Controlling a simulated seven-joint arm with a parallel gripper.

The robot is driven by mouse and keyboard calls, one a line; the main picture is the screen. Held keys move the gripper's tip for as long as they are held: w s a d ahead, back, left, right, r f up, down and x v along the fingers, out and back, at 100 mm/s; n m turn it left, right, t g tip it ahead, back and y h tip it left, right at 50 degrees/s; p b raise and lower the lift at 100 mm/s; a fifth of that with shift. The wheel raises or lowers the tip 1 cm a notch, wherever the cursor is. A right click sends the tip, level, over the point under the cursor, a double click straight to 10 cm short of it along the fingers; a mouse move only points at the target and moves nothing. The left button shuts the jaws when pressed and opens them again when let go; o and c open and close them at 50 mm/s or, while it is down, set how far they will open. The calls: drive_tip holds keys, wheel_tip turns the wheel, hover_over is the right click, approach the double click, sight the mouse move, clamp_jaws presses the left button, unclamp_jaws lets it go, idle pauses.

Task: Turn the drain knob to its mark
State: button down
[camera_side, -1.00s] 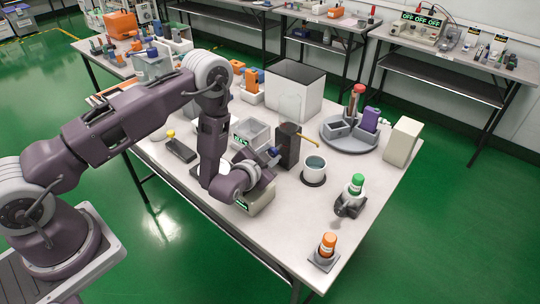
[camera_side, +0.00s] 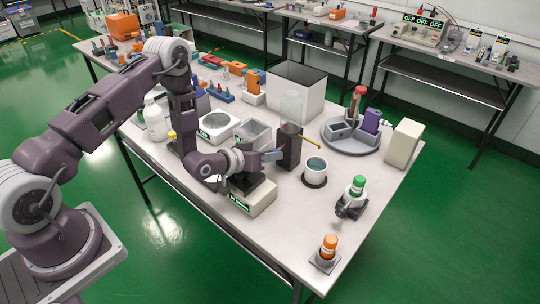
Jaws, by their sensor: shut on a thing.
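A dark upright block (camera_side: 289,150) with a clear vessel (camera_side: 293,107) on top and a yellow spout (camera_side: 308,138) pointing right stands mid-table. My gripper (camera_side: 273,156) reaches it from the left, level, with its tips at the block's left side. It is shut on the drain knob there. The knob and its mark are hidden by the fingers or too small to make out.
A light box with a green display (camera_side: 252,199) lies under my wrist. A clear tray (camera_side: 254,131) and a large white bin (camera_side: 308,99) stand behind. A green-capped bottle (camera_side: 356,188) and an orange-capped bottle (camera_side: 328,246) stand front right. Clear tabletop lies between them and the cup.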

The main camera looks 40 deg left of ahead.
drive_tip(key=shift+a+n+h, duration=0.15)
drive_tip(key=shift+n+h, duration=0.15)
drive_tip(key=shift+n, duration=0.2)
idle(0.4)
drive_tip(key=c, duration=1.1)
unclamp_jaws()
drive_tip(key=v, duration=0.7)
